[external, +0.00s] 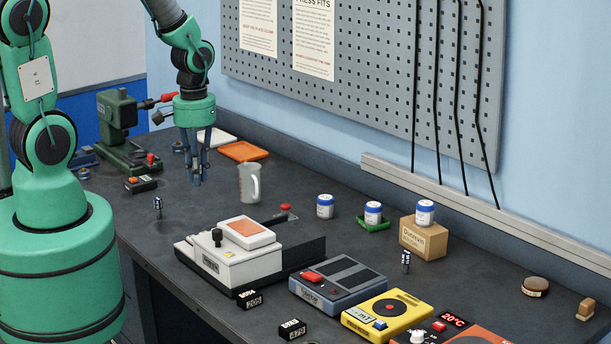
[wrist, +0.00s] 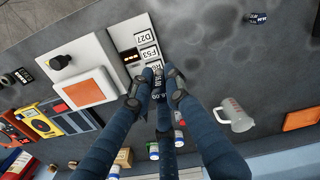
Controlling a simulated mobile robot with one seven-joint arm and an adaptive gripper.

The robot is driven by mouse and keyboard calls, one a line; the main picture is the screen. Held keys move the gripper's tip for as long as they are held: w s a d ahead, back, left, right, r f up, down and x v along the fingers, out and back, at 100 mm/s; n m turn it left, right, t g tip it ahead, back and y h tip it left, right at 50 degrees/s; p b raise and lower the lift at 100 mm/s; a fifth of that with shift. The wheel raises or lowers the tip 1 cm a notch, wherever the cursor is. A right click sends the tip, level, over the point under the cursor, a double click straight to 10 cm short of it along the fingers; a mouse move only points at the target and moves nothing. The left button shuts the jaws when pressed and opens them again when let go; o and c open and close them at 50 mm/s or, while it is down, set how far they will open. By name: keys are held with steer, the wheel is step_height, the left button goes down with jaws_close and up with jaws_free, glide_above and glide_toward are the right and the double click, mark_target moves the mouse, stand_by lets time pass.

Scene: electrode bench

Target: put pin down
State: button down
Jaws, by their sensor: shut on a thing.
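My gripper (external: 196,183) hangs over the bench at the back left, fingers pointing down, left of the clear jug. In the wrist view its fingers (wrist: 159,78) close together around a small dark pin (wrist: 157,90) with white marking. The pin is mostly hidden by the fingers and is hard to make out in the external view. The fingertips appear above the bench top (external: 170,235), not touching it. Another small dark pin-like piece (external: 158,206) stands on the bench to the left, nearer the front edge.
A white device (external: 215,262) with an orange pad stands right of my gripper. The jug (external: 249,183) and an orange tray (external: 245,152) are close behind. A blue-grey box (external: 337,282) and yellow meter (external: 388,312) stand farther right. The bench's left front is mostly clear.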

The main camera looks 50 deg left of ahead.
steer(key=w+d+m+b, duration=0.4)
steer(key=w+d, duration=1.7)
steer(key=w, duration=0.2)
steer(key=w+d+f+m+b, duration=0.1)
steer(key=w+d+m, duration=0.15)
steer(key=d, duration=1.15)
steer(key=w+d+m+b, duration=0.15)
steer(key=w+d, duration=0.25)
steer(key=d, duration=0.9)
steer(key=shift+w+f, duration=0.1)
steer(key=shift+f, duration=2.55)
steer(key=shift+f, duration=0.15)
steer(key=shift+f, duration=3)
steer(key=shift+b, duration=0.3)
